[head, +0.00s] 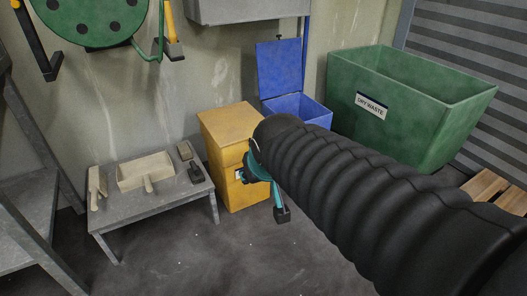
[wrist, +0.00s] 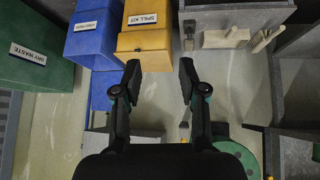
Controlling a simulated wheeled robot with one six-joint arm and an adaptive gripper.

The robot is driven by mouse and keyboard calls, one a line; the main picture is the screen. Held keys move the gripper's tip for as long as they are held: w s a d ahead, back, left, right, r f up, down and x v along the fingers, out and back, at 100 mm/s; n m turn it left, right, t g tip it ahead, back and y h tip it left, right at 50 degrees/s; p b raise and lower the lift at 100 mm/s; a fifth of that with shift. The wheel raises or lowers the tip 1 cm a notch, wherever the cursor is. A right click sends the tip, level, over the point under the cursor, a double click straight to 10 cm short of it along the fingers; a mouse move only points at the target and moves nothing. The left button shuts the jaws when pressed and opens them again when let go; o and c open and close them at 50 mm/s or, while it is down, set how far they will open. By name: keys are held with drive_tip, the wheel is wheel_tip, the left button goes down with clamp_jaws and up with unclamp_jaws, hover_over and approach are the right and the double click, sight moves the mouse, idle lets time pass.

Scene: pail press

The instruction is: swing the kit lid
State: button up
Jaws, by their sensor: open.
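The spill kit is a yellow box (head: 223,160) standing on the floor by the wall, between the low table and a blue bin. Its yellow lid (head: 229,120) looks shut and flat on top. In the head view my black arm hides most of the gripper and covers part of the kit's right side.
A blue bin (head: 300,110) with its lid raised stands behind the kit. A green dry waste bin (head: 400,115) is to the right. A grey low table (head: 155,205) with brushes and a dustpan is on the left. The floor in front is clear.

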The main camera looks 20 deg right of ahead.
drive_tip(key=w+d+f+t+h+b, duration=0.15)
drive_tip(key=w+d+f, duration=0.3)
drive_tip(key=w, duration=0.65)
drive_tip(key=w+d+f+t+y+b, duration=0.1)
drive_tip(key=w+d+f+t+b, duration=0.2)
drive_tip(key=w+d, duration=0.55)
drive_tip(key=w+d+f+t+y+b, duration=0.1)
drive_tip(key=w+d+f+t+b, duration=0.1)
drive_tip(key=w+f, duration=0.5)
drive_tip(key=w+d+f+n+t+y+b, duration=0.1)
drive_tip(key=w+f+t+y+b, duration=0.1)
drive_tip(key=w+f, duration=0.6)
drive_tip(key=shift+d+f+n+b, duration=0.35)
drive_tip(key=shift+f+b, duration=0.1)
drive_tip(key=shift+b, duration=0.25)
